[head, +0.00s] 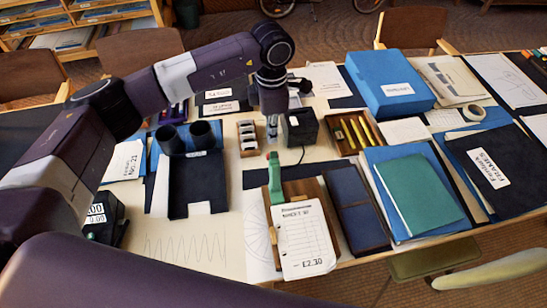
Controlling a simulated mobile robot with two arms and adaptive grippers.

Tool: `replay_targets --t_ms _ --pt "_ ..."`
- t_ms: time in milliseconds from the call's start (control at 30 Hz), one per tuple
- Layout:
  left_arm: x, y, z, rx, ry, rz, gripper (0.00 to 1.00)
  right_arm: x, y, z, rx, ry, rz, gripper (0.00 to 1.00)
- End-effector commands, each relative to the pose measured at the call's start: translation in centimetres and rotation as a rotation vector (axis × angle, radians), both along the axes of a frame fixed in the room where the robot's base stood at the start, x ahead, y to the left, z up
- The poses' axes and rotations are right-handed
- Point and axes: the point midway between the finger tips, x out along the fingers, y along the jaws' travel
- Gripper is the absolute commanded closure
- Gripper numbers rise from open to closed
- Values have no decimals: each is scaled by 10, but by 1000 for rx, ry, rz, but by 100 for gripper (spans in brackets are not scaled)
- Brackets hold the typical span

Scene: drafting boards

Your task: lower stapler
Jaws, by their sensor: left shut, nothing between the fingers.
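A narrow green thing that looks like the stapler (275,178) lies lengthwise on a brown board, at the top left of a white price card (303,240). Its lower end meets the card's edge, and I cannot tell whether it touches the card. My left gripper (272,138) points down above the table, just beyond the green thing's far end. It is shut and empty, and looks apart from the green thing. My right gripper is out of view.
A small dark box (300,128) stands close right of my left gripper, and a wooden holder (247,138) with white pieces close left. A pen tray (355,132), a blue box (390,85) and folders (420,192) fill the right.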

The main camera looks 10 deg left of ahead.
Motion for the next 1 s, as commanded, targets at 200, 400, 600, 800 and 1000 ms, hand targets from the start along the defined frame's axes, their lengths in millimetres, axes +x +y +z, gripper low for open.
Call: replay_targets --t_ms 200,400,600,800,1000 --pt "0 0 0 0 0 0 100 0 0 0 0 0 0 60" --pt "0 0 0 0 0 0 100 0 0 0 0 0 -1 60" --pt "0 0 -7 0 0 0 100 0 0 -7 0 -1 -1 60" --pt "0 0 -18 0 0 0 100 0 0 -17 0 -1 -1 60" --pt "0 0 -28 0 0 0 100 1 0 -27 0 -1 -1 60"
